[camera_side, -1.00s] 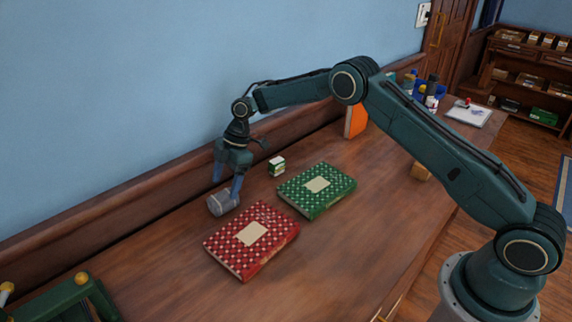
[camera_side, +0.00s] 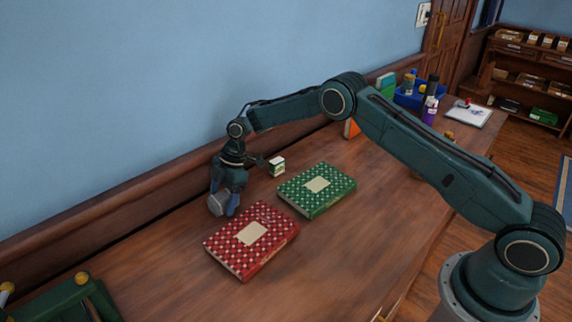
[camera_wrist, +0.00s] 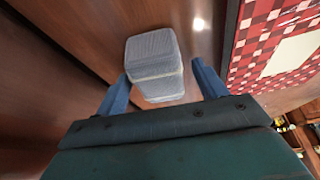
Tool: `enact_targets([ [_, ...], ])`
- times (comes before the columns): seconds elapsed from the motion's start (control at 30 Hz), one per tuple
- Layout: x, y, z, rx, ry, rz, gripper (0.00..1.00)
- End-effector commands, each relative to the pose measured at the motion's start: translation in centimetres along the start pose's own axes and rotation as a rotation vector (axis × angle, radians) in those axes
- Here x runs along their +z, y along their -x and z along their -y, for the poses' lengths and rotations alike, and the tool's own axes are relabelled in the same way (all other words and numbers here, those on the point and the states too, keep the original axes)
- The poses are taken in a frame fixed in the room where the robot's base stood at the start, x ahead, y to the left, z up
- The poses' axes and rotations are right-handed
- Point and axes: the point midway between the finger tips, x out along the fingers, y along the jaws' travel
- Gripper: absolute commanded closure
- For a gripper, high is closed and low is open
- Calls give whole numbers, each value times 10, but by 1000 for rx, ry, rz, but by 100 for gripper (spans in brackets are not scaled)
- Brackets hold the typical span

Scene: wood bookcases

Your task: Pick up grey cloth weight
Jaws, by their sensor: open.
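The grey cloth weight (camera_wrist: 153,58) is a small, fabric-covered block resting on the wooden desk. In the wrist view it lies between and slightly beyond the two blue fingertips of my gripper (camera_wrist: 160,78), with a gap on the right side and a smaller one on the left. In the side view my gripper (camera_side: 225,205) is down at the weight (camera_side: 216,204), its fingers partly covering it. The gripper is open, and whether a finger touches the weight cannot be told.
A red patterned book (camera_side: 250,240) lies close to the right of the weight, also in the wrist view (camera_wrist: 270,45). A green patterned book (camera_side: 317,190) and a small green-and-white box (camera_side: 277,166) lie farther back. A wooden ledge (camera_side: 130,208) runs along the wall.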

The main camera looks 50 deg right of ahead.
Motion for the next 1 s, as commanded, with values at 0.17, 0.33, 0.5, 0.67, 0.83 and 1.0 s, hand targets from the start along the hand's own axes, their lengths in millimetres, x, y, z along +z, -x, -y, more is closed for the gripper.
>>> enact_targets([
  [0.17, 0, 0, 0, 0, 0, 0, 29],
  [0.33, 0, 0, 0, -1, 0, 0, 37],
  [0.5, 0, 0, 0, -1, 0, 0, 70],
  [0.67, -1, 2, -1, 2, 2, -1, 95],
  [0.83, -1, 2, -1, 2, 2, -1, 95],
  [1.0, -2, 6, -1, 2, 2, -1, 95],
])
